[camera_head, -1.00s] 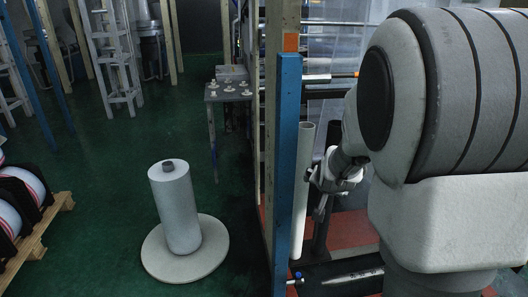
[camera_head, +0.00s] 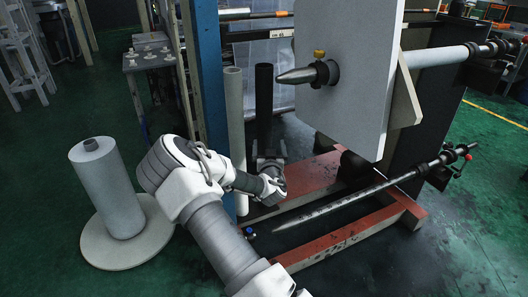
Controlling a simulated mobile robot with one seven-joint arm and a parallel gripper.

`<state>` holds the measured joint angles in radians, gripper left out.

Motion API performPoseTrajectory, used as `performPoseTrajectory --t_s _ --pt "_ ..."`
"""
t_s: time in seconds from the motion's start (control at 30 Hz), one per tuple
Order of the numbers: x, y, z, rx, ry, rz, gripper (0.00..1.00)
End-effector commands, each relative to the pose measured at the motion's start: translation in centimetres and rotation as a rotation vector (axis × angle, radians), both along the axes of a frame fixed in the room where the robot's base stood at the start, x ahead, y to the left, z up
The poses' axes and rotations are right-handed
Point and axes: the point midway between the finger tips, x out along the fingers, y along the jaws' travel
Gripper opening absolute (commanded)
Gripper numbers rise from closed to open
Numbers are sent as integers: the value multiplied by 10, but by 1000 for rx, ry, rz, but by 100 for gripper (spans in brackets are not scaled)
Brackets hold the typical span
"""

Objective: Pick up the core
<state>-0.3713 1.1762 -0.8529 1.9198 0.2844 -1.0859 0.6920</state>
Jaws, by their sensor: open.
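My forearm crosses in front of the pale tube's lower part. The dark tube's lower end is hidden behind my gripper.
A blue post (camera_head: 207,90) stands just left of the tubes. A red floor frame (camera_head: 315,178) and a long pointed shaft (camera_head: 350,196) lie to the right, below a pale panel (camera_head: 345,75) with a cone-tipped spindle. A white roll (camera_head: 105,190) stands on a round base at left.

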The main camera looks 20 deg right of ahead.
Motion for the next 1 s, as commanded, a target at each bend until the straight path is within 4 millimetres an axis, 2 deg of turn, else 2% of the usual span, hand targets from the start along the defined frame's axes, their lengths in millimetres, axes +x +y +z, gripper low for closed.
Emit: performPoseTrajectory --t_s 0.23,0.8,1.0 --pt "14 0 -6 -29 -18 32 100" --pt "96 -34 -6 -28 -16 31 100" --pt "113 -41 -5 -26 -16 29 100"
